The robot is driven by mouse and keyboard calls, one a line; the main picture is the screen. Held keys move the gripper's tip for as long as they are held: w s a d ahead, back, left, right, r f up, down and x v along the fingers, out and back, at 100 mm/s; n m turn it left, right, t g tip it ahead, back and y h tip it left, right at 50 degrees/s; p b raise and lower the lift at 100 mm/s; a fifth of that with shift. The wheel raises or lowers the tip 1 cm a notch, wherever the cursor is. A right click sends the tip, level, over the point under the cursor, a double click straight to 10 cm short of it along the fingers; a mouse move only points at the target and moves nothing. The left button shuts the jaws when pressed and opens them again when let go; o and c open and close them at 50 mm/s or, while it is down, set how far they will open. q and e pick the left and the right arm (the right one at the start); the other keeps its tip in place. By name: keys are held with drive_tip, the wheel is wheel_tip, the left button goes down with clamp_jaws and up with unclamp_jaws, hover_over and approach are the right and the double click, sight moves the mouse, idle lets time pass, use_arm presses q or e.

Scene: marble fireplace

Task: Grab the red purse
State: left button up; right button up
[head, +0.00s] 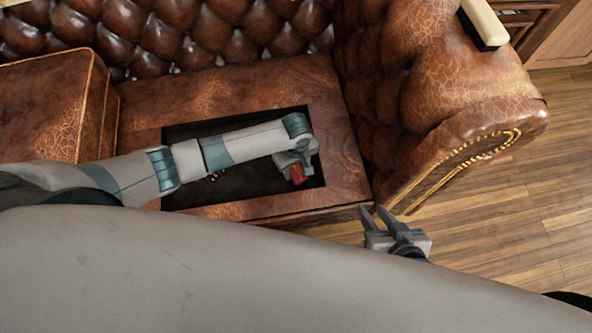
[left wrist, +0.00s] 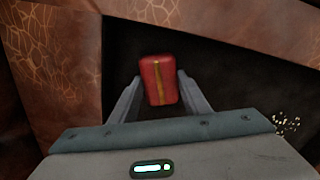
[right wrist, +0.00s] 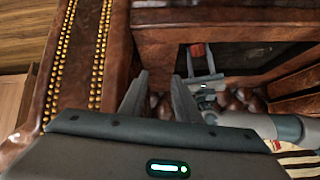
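The red purse (left wrist: 158,80) has a gold stripe down its middle and lies in a dark rectangular recess (head: 240,185) in the brown leather sofa seat. In the left wrist view it sits between and just past the tips of my left gripper (left wrist: 160,78), whose fingers are apart, one on each side. I cannot tell whether they touch it. In the head view the purse (head: 298,174) is partly hidden by my left gripper (head: 288,170). My right gripper (head: 374,210) is open and empty, in front of the sofa near its right arm.
The sofa's tufted back (head: 200,35) rises behind the recess, and its right arm (head: 450,100) stands to the right. A raised leather block (head: 50,105) is at the left. The recess edges surround my left gripper. Open wooden floor (head: 520,180) lies to the right.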

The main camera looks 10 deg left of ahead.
sight(297, 172)
use_arm(q)
drive_tip(key=shift+r, duration=0.1)
